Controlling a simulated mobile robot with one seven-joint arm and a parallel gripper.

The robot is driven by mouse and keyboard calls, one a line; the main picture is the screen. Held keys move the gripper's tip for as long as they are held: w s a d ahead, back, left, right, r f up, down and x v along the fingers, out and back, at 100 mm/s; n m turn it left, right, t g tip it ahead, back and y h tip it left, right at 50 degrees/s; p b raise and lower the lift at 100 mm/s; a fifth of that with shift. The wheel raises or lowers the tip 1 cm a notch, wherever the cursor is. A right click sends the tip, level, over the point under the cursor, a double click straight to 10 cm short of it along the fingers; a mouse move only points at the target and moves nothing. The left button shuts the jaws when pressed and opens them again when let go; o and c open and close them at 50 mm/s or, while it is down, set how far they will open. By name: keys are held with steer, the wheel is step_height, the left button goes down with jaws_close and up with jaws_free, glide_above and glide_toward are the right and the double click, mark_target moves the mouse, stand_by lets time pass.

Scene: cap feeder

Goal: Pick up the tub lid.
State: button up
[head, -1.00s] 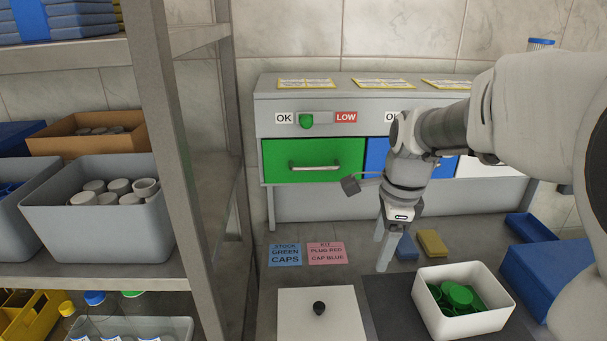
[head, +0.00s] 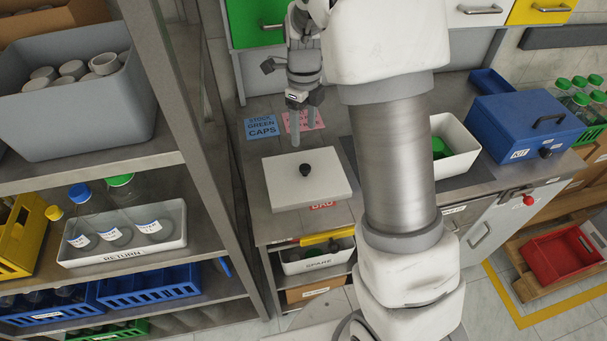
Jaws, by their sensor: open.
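The tub lid (head: 283,183) is a flat, pale square plate with a black round knob (head: 305,169) at its middle. It lies near the front left edge of the grey bench in the head view. My gripper (head: 302,143) is open and empty, fingers pointing down, above the far edge of the lid and behind the knob. The gap between fingertips and lid is hard to judge. My arm hides part of the bench to the right of the lid.
A white tub (head: 458,143) with green caps stands right of my arm, partly hidden. A blue kit box (head: 524,127) stands farther right. A shelf post (head: 185,150) rises close on the left. Blue and pink cards lie behind the lid.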

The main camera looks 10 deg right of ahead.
glide_above(305, 167)
steer(key=f, duration=0.6)
steer(key=shift+w+a+f, duration=0.1)
steer(key=shift+w+f, duration=0.1)
steer(key=shift+f, duration=0.2)
steer(key=shift+s+f, duration=0.15)
steer(key=shift+f, duration=1.2)
steer(key=shift+s+f, duration=0.1)
steer(key=shift+f, duration=1.25)
steer(key=shift+c, duration=0.2)
jaws_close()
